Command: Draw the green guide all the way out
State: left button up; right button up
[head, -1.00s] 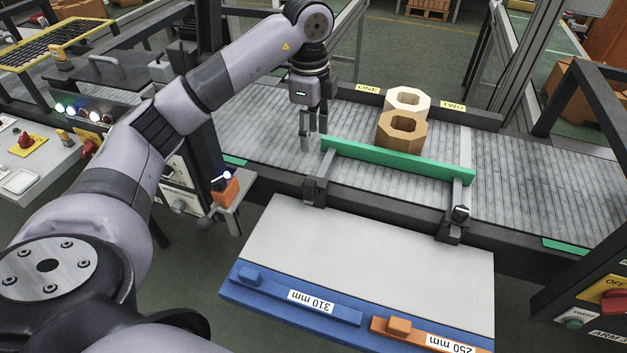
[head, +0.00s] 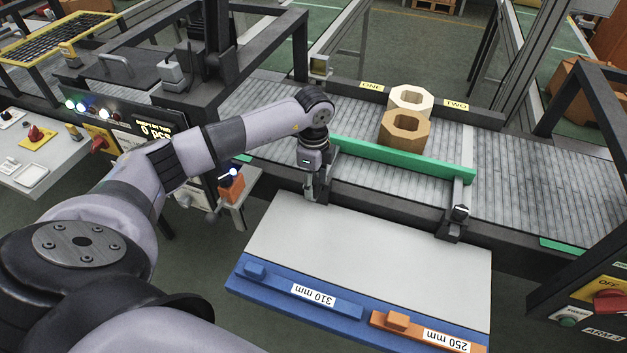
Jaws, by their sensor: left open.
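The green guide (head: 405,160) is a long bar lying across the roller conveyor (head: 530,190), in front of two octagonal blocks. Its right end is on a grey arm with a dark clamp (head: 454,222) at the conveyor's near edge. Its left end is partly hidden behind my left gripper (head: 316,192). My left gripper is open and points down at the near edge, by the guide's left support, which it mostly hides. I cannot tell whether it touches that support. My right gripper is not in view.
A tan block (head: 404,131) and a cream block (head: 410,100) stand behind the guide. In front is a pale table (head: 365,240) with a blue 310 mm bar (head: 305,288) and an orange 250 mm bar (head: 425,330). An orange box (head: 230,187) sits left of my gripper.

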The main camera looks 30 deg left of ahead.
pick_arm(q)
jog(key=shift+f, duration=0.4)
jog(key=shift+c, duration=0.2)
grip_shut()
dwell(0.5)
